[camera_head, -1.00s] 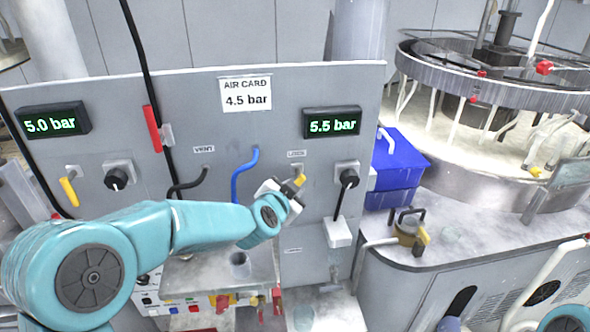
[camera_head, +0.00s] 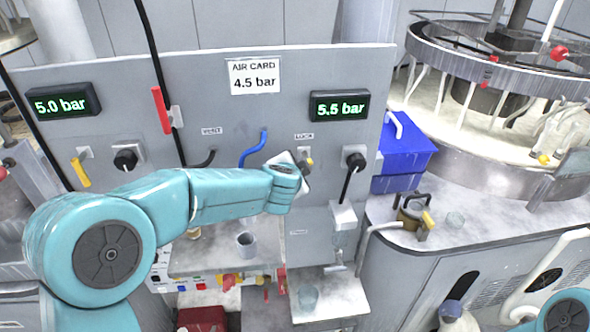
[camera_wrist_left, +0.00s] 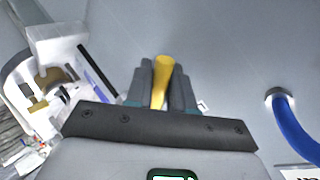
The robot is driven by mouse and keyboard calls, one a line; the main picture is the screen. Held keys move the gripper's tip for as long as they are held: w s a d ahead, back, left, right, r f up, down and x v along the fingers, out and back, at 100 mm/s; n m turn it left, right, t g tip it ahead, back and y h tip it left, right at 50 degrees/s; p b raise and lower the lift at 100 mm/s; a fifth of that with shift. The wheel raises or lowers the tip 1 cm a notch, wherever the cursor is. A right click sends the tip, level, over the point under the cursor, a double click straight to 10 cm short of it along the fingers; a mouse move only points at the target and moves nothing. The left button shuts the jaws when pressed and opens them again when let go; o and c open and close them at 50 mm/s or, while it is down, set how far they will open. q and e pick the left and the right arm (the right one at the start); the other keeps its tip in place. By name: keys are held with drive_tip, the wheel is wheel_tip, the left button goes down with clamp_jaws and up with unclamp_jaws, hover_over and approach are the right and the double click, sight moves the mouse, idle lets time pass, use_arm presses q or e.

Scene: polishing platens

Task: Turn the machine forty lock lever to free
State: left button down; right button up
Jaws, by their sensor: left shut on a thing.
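The yellow lever (camera_head: 309,163) sits on the grey panel (camera_head: 225,120) just under the LOCK label (camera_head: 304,136). My left gripper (camera_head: 302,166) reaches it from the left, and its fingers are largely hidden behind my wrist in the head view. In the left wrist view my left gripper (camera_wrist_left: 162,88) is shut on the yellow lever (camera_wrist_left: 163,72), which shows between the two dark fingers. The lever's lower part is hidden by the gripper. My right gripper is not in view.
Left of the lever are a blue hose (camera_head: 254,148) and another yellow lever (camera_head: 80,172). A black knob (camera_head: 355,161) is close on the right. An air card (camera_head: 253,77) reads 4.5 bar; displays read 5.0 bar (camera_head: 62,102) and 5.5 bar (camera_head: 339,105).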

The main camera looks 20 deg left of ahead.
use_arm(q)
drive_tip(key=shift+r, duration=0.1)
drive_tip(key=c, duration=1.1)
unclamp_jaws()
drive_tip(key=v, duration=1.6)
drive_tip(key=shift+s+r, duration=0.1)
drive_tip(key=shift+s, duration=0.1)
drive_tip(key=shift+w, duration=0.15)
